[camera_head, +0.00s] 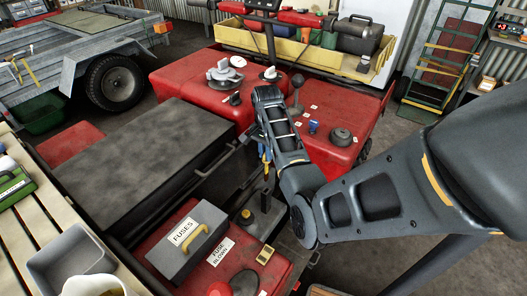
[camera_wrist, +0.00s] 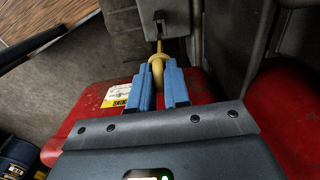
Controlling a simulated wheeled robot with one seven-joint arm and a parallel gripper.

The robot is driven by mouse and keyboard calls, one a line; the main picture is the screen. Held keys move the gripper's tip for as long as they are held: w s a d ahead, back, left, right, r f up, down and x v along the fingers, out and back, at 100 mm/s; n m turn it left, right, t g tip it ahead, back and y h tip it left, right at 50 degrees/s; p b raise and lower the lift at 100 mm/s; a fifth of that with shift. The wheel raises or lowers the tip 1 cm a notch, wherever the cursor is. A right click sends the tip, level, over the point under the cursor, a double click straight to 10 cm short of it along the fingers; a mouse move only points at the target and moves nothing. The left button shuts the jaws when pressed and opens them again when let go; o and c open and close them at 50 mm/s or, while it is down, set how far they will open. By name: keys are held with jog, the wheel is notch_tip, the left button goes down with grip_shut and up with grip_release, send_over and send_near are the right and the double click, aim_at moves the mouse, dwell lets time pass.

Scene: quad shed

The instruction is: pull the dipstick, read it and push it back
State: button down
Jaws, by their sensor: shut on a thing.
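The dipstick has a yellow ring handle (camera_wrist: 158,62) and a thin yellow stem. In the wrist view my gripper (camera_wrist: 160,72) is shut on the ring, with one blue finger on each side. The stem runs from the ring up to a small grey metal fitting (camera_wrist: 165,20) at the top of the picture. I cannot tell how far the stem sits in it, and no reading mark shows.
A dark rack (camera_head: 140,150) covers the quad's near left. A grey box marked FUSES (camera_head: 186,240) with a yellow handle stands on the red panel in front. A slatted bench (camera_head: 45,225) is at left, a trailer (camera_head: 70,45) behind. Open floor (camera_head: 385,160) lies right of the quad.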

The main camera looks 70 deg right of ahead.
jog(key=b, duration=0.5)
send_over(266, 180)
jog(key=shift+d+f, duration=0.15)
jog(key=shift+f, duration=1.1)
jog(key=shift+d+f, duration=0.1)
jog(key=shift+f, duration=1.25)
jog(key=shift+f, duration=0.35)
jog(key=shift+f+b, duration=2.35)
jog(key=shift+f, duration=2.05)
jog(key=shift+f+b, duration=0.75)
jog(key=shift+f, duration=0.1)
jog(key=c, duration=1)
grip_release()
